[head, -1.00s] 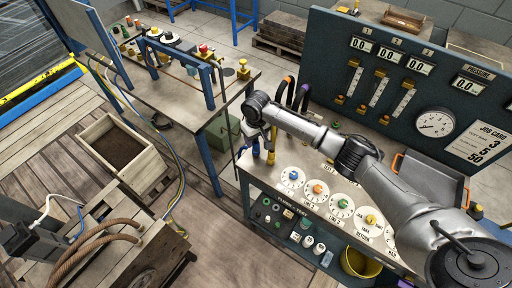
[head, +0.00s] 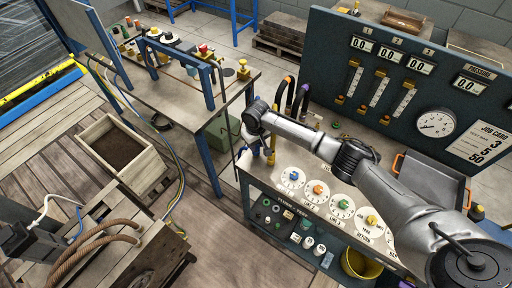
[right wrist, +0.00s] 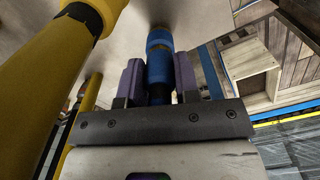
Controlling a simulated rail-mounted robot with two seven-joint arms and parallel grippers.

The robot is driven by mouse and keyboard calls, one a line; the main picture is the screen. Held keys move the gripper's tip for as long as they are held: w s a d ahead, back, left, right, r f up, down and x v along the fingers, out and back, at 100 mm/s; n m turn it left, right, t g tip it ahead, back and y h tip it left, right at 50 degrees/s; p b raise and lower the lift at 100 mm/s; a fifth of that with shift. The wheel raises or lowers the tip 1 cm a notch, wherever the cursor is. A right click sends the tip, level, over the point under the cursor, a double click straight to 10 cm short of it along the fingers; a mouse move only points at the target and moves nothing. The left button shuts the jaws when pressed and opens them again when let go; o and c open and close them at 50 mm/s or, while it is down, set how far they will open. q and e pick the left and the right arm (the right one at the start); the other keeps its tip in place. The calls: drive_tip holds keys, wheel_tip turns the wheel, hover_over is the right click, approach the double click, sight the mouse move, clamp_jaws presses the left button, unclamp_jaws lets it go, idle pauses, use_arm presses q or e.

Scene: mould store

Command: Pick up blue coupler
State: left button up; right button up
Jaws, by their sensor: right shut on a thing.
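The blue coupler (right wrist: 159,50) is a ribbed blue cylinder with a dark lower part. In the right wrist view it stands between the two purple fingers of my right gripper (right wrist: 158,78), which is shut on it. Its upper end meets the pale surface, and I cannot tell whether it touches. In the head view my right gripper (head: 254,140) is at the left end of the dial bench, mostly hidden under my wrist. My left gripper is not in view.
Thick yellow posts (right wrist: 45,75) stand close on the left in the right wrist view. The dial bench (head: 325,178) carries several round dials, upright hoses (head: 289,92) and a tall gauge panel (head: 400,75). A sand-filled wooden box (head: 122,150) stands on the floor at left.

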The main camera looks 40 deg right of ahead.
clamp_jaws()
drive_tip(key=shift+r, duration=0.15)
wheel_tip(320, 180, up, 10)
drive_tip(key=shift+f+p, duration=0.1)
drive_tip(key=shift+p, duration=0.5)
